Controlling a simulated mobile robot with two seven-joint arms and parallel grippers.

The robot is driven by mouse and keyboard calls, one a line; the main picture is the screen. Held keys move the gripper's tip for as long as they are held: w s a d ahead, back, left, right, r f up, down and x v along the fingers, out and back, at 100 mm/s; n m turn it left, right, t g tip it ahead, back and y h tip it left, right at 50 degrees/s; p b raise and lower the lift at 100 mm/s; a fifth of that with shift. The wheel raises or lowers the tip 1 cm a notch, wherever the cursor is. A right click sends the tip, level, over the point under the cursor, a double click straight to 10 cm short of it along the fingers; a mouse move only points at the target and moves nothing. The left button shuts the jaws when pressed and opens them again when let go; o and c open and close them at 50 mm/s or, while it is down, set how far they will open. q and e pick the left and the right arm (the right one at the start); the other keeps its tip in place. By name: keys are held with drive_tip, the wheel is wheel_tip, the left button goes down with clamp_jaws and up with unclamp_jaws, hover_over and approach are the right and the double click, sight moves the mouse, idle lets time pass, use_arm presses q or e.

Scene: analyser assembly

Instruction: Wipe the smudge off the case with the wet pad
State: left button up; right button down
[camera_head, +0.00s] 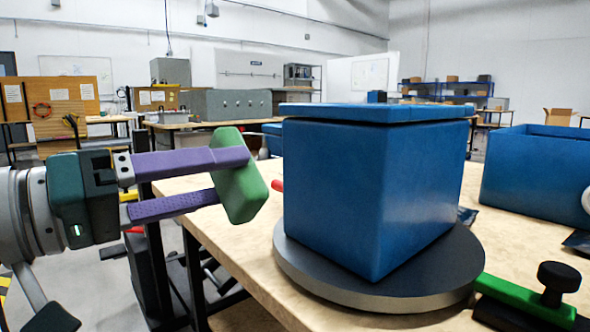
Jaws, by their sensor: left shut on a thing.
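The case (345,195) is a blue box with a blue lid, standing on a round grey turntable (380,292) on the wooden table. I see no clear smudge on the faces that show; its far sides are hidden. My left gripper (238,172) comes in from the left with purple fingers. It is shut on a green pad (240,190), held tilted in the air to the left of the case. A gap shows between the pad and the case. My right gripper is not in view.
An open blue bin (535,178) stands on the table at the right. A green bar with a black knob (558,278) lies at the front right, close to the turntable. A red item (277,185) shows just left of the case. The wooden tabletop (222,220) is bare at the left.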

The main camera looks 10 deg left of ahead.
use_arm(q)
drive_tip(key=shift+s+a+r+p, duration=0.1)
drive_tip(key=shift+s+a+p, duration=0.3)
drive_tip(key=shift+s+p, duration=0.05)
drive_tip(key=shift+p+v, duration=0.4)
drive_tip(key=shift+v, duration=0.45)
